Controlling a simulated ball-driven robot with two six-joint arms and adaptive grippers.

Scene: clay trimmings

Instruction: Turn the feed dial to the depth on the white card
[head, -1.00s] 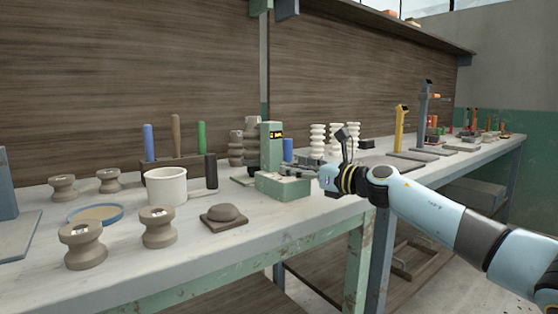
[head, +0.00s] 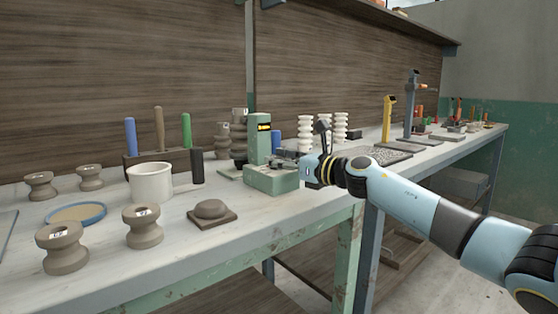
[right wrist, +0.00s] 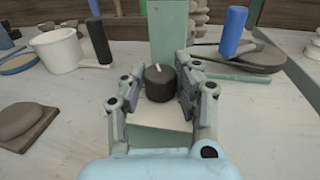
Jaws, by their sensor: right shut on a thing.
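The feed dial (right wrist: 160,84) is a black round knob with a pale pointer mark on top, which slants to the upper left in the right wrist view. It sits on the low base (head: 271,180) of a green machine with an upright post (head: 259,138). My right gripper (right wrist: 158,88) is shut on the dial, one finger on each side; in the head view it (head: 288,157) reaches the base from the right. The fingers hide part of the dial, and I can make out no depth scale. I cannot pick out the white card. My left gripper is not in view.
A white mug (head: 150,182), a tool rack (head: 165,163) and a brown clay piece on a square slab (head: 212,213) stand left of the machine. Several clay spools are further left. A blue cylinder (head: 276,141) is just behind it.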

